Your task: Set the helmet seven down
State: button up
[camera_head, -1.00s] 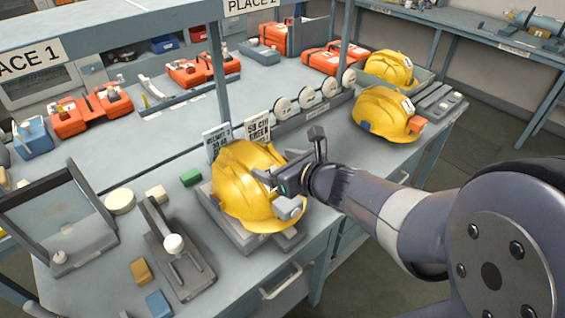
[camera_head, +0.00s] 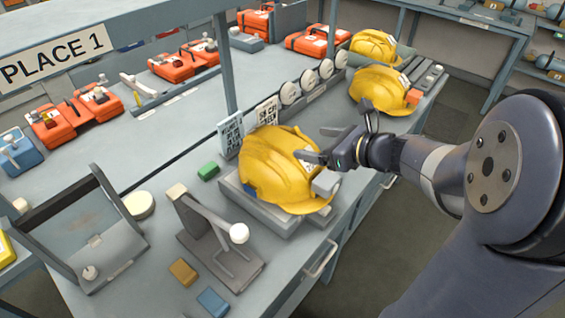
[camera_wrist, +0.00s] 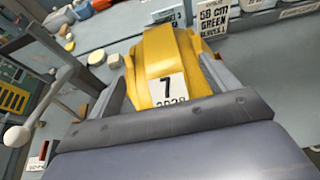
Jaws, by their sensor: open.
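The yellow helmet (camera_head: 275,172) sits upright on a grey block stand (camera_head: 250,205) at the bench's front edge. In the wrist view the helmet (camera_wrist: 155,55) carries a white label (camera_wrist: 168,90) reading 7 and 2028. My gripper (camera_head: 314,145) is open and empty at the right side of this helmet. In the wrist view its fingers lie left and right of the helmet with room between. Whether a fingertip touches the shell cannot be told. The helmet's far side is hidden.
Printed cards (camera_head: 266,114) stand behind the helmet. Two more yellow helmets (camera_head: 382,90) stand farther back. Orange cases (camera_head: 183,65) lie across the bench.

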aim_at(283, 140)
jog(key=x, duration=0.4)
jog(key=shift+f+p+x, duration=0.1)
jog(key=shift+p+x, duration=0.2)
jog(key=shift+x, duration=1.3)
jog(key=shift+f+p+x, duration=0.15)
jog(key=shift+p+x, duration=0.1)
jog(key=shift+x, duration=1.35)
jog(key=shift+s, duration=0.1)
jog(key=shift+c, duration=0.3)
jog(key=c, duration=1.7)
grip_shut()
